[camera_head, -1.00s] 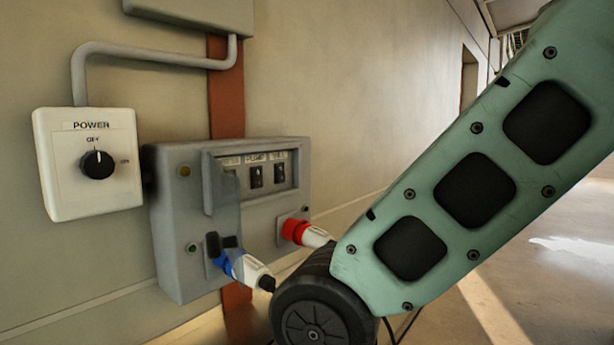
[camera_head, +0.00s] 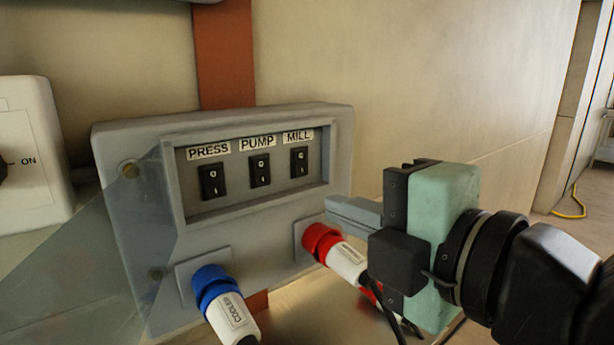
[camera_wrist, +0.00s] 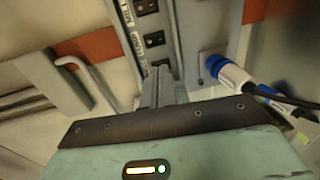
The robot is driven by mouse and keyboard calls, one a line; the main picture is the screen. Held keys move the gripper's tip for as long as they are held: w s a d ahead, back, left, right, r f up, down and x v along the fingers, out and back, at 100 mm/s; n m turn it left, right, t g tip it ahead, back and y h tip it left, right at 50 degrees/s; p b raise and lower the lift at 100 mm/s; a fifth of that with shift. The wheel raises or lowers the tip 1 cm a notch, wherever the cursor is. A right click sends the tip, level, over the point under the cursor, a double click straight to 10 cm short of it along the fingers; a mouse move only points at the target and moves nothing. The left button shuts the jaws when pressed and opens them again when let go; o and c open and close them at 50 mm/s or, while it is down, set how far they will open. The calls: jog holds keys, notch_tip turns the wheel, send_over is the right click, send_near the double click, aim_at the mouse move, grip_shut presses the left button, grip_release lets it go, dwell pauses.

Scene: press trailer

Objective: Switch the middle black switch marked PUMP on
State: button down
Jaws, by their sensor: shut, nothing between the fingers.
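The grey panel (camera_head: 270,225) has three black switches in a recess, labelled PRESS, PUMP and MILL. The PUMP switch (camera_head: 260,170) is in the middle; I cannot tell which way it is set. In the wrist view the switches run in a turned column, with the PUMP switch (camera_wrist: 154,39) above the fingertips. The lowest switch is partly hidden by the fingers. My gripper (camera_head: 332,206) is to the right of and below the switches in the head view, its fingers shut and empty, pointing left towards the panel. It also shows in the wrist view (camera_wrist: 161,72).
A clear cover (camera_head: 110,240) stands swung out at the panel's left. A blue plug (camera_head: 220,295) and a red plug (camera_head: 325,243) stick out below the recess, the red one close to my gripper. A white POWER box (camera_head: 35,150) is at the left.

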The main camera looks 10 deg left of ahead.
jog(key=shift+a, duration=0.1)
jog(key=p, duration=1.3)
send_near(263, 182)
jog(key=x, duration=0.6)
jog(key=shift+w+a+r, duration=0.1)
jog(key=shift+a, duration=0.1)
jog(key=shift+w+a, duration=0.15)
jog(key=shift+w+a+f+b, duration=0.15)
jog(key=shift+f+b, duration=0.35)
jog(key=shift+b, duration=0.55)
jog(key=shift+r+p, duration=0.3)
jog(key=shift+p, duration=0.1)
